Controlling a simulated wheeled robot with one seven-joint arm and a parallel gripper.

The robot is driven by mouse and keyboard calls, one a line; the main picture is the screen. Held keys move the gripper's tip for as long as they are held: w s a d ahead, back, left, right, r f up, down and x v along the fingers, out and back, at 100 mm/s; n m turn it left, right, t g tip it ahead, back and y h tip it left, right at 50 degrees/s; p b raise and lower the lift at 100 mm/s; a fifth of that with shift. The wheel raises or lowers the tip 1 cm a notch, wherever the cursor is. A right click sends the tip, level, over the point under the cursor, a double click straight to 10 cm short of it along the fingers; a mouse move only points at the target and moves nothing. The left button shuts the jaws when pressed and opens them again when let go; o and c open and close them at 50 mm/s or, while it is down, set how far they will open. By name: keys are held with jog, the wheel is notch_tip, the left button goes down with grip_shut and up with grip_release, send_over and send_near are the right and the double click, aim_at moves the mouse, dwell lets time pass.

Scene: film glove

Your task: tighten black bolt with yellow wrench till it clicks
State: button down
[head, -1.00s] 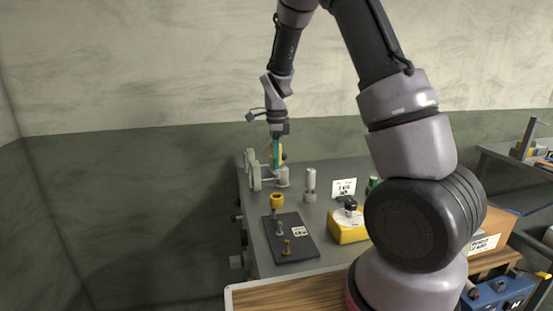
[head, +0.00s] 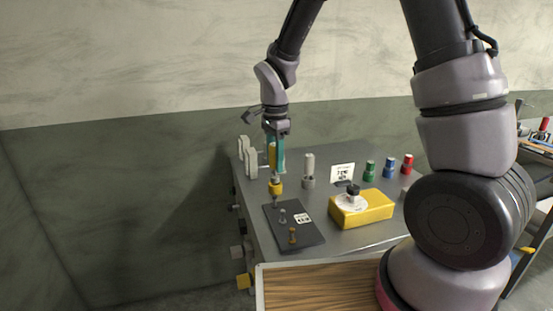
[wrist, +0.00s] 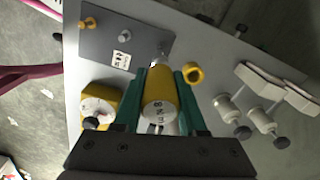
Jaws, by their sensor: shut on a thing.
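My gripper (head: 275,160) is shut on the yellow wrench (wrist: 158,98), a thick upright cylinder with printed marking on its end. The wrist view shows it between my teal fingers. In the head view it hangs upright over the dark bolt plate's far end. The plate (head: 305,238) carries an orange bolt (head: 292,236) and a grey bolt (head: 282,216). The wrench's far end is near the plate corner in the wrist view; the black bolt is not clearly visible there, and I cannot tell whether they touch.
A yellow box (head: 362,210) with a white dial and black knob stands right of the plate. A silver post (head: 308,172), a sign (head: 342,173) and green, blue and red capped pieces stand behind.

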aim_at(275, 175)
jog(key=shift+f, duration=2.2)
jog(key=shift+f, duration=0.85)
jog(key=m, duration=0.6)
jog(key=shift+a, duration=0.1)
jog(key=m, duration=0.6)
jog(key=shift+s, duration=0.1)
jog(key=m, duration=0.5)
jog(key=shift+f+m, duration=0.1)
jog(key=shift+m, duration=0.3)
jog(key=m, duration=0.6)
